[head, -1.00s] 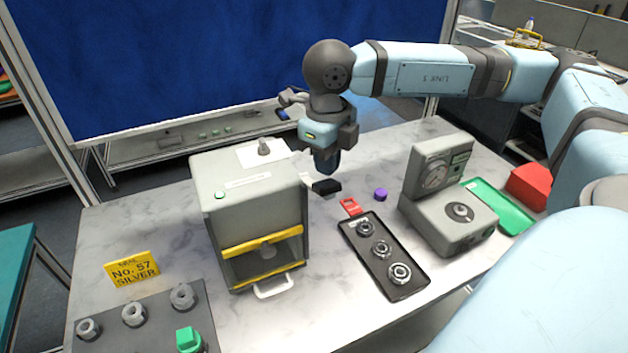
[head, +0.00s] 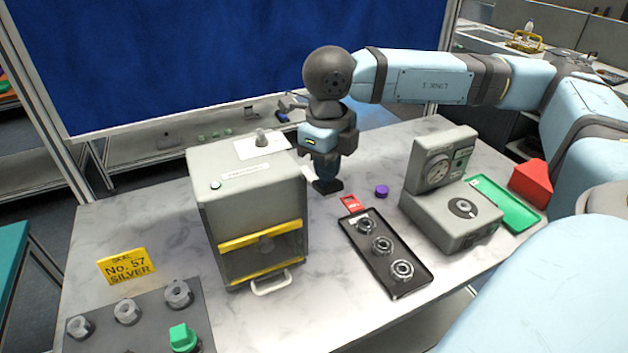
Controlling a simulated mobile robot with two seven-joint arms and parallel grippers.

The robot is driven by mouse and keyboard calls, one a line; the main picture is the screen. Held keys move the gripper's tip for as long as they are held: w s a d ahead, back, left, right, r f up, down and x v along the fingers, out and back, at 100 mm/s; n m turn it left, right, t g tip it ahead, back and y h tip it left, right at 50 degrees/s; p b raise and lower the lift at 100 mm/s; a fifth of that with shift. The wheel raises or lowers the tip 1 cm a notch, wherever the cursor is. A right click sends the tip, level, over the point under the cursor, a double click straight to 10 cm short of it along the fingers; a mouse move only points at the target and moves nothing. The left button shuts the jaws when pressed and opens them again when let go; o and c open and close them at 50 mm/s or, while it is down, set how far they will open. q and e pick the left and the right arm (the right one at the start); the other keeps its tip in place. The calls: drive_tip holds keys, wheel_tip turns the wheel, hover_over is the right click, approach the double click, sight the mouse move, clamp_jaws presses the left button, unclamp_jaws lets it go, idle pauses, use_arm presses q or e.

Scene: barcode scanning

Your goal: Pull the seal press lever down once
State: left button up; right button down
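A grey box-shaped machine (head: 250,205) with yellow bars around a dark front window stands on the table; I take it for the seal press, though I cannot be sure. A white handle (head: 271,286) sticks out low at its front, and a small grey knob (head: 261,137) shows on top at the back. I cannot tell which part is the lever. My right gripper (head: 327,182) points down just right of the machine's rear right side, at a small black block (head: 328,187). Its fingers are hard to make out, and contact is unclear. My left gripper is out of view.
A black tray (head: 367,262) with three ring parts, a red tag (head: 350,203) and a purple cap (head: 381,191) lie to the right. A grey gauge device (head: 452,213), green tray (head: 518,215) and red block (head: 531,183) stand farther right. A yellow sign (head: 126,267) is at left.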

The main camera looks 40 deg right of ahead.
wheel_tip(320, 180, down, 2)
drive_tip(key=shift+w+f+b, duration=0.1)
drive_tip(key=shift+b, duration=0.55)
drive_tip(key=shift+f+b, duration=0.9)
drive_tip(key=shift+b, duration=0.05)
use_arm(q)
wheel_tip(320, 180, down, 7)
drive_tip(key=b, duration=0.5)
use_arm(e)
wheel_tip(320, 180, down, 5)
wheel_tip(320, 180, up, 12)
drive_tip(key=p, duration=0.7)
hover_over(326, 185)
drive_tip(key=w+d, duration=0.1)
drive_tip(key=w, duration=0.1)
drive_tip(key=shift+s+d+f, duration=0.15)
drive_tip(key=shift+s+d, duration=0.05)
drive_tip(key=shift+r, duration=0.3)
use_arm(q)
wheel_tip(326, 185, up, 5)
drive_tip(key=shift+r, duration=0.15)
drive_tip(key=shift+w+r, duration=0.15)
